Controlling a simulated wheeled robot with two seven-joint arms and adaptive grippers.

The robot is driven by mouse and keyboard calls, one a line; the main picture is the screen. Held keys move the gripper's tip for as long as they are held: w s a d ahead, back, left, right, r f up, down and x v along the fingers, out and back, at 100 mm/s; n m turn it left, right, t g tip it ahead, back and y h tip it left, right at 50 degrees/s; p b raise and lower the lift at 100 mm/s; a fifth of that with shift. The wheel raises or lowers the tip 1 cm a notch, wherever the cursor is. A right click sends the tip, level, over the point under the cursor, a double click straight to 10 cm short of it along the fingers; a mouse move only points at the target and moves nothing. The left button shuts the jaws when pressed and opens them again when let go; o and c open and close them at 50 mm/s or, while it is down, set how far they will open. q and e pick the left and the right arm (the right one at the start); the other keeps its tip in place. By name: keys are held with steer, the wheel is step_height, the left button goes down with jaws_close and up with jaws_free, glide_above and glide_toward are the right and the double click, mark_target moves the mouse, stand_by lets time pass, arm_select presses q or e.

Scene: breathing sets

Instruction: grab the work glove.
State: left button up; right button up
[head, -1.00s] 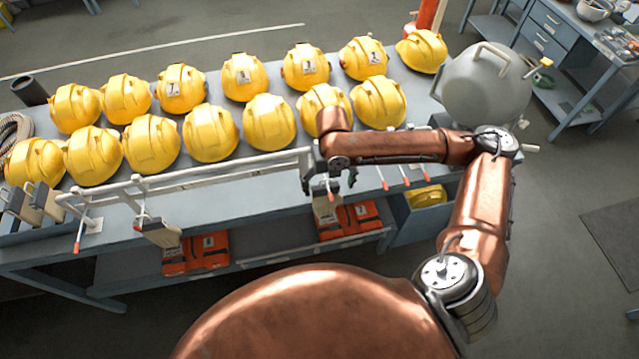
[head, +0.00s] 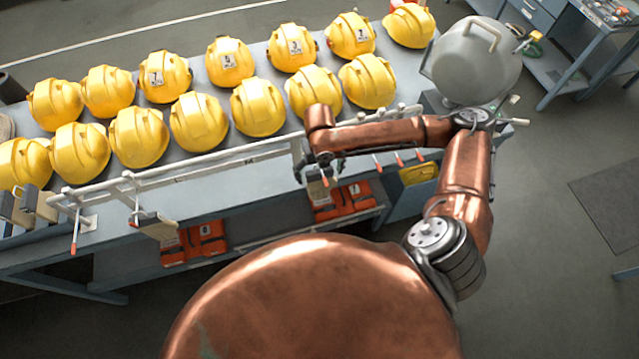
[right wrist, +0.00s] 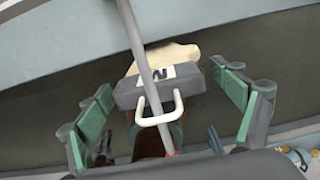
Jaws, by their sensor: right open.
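I cannot make out a work glove for certain in either view. My right gripper (head: 318,174) is at the front rail of the bench, partly hidden by its own wrist. In the right wrist view my right gripper (right wrist: 170,108) is open, with its green-padded fingers spread left and right. Between the fingers shows a grey block (right wrist: 185,88) with a cream back, a white label and a white handle. A pale rod crosses in front of it. I see no contact between fingers and block. My left gripper is not in view.
Two rows of yellow helmets (head: 200,122) fill the bench top. A white rail (head: 215,163) with orange-tipped hooks runs along its front. Orange cases (head: 195,243) lie on the shelf below. A grey tank (head: 470,62) stands at the bench's right end.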

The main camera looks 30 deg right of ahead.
steer(key=c, duration=1.5)
